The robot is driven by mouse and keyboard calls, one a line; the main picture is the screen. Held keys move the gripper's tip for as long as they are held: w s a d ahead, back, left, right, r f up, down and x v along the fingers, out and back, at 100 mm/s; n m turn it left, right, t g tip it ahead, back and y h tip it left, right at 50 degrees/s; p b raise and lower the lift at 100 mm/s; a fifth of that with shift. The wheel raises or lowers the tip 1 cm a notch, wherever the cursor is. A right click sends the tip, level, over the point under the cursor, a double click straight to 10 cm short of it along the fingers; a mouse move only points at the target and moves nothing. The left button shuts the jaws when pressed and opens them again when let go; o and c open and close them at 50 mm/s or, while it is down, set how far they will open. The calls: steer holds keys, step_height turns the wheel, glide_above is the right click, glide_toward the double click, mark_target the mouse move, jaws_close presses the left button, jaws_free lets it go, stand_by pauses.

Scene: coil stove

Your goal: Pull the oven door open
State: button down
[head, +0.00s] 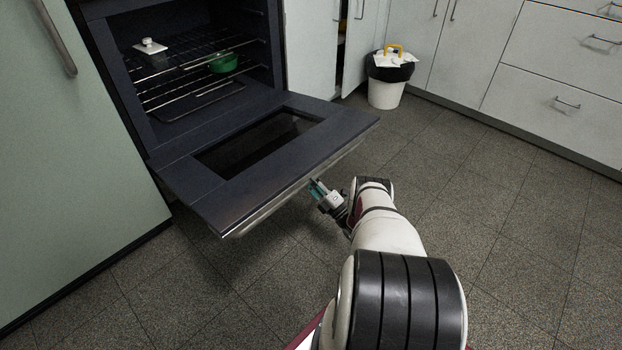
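The oven door (185,187) is dark with a glass window and is lowered wide open, close to level. Its metal handle (264,208) runs along the outer front edge. The oven cavity (155,30) is exposed behind it. My gripper (317,188) is at the outer edge of the door, near the middle of the handle. The fingertips are small and partly hidden by the door edge and the gripper body. I cannot tell whether they touch or hold the handle.
Inside the oven, a green bowl (223,62) and a white-lidded item (150,46) sit on the wire racks. A white bin (387,93) with a black liner stands by the cabinets. A green cabinet front (65,150) is at left. The tiled floor (500,250) at right is clear.

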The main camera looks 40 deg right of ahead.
steer(key=shift+w+r, duration=0.15)
steer(key=c, duration=1.4)
jaws_free()
steer(key=shift+o, duration=0.2)
steer(key=shift+s+f, duration=0.2)
steer(key=shift+s, duration=0.05)
steer(key=s+f, duration=0.1)
steer(key=s, duration=1.3)
steer(key=shift+s+d, duration=0.2)
steer(key=shift+d, duration=0.05)
steer(key=shift+f, duration=0.1)
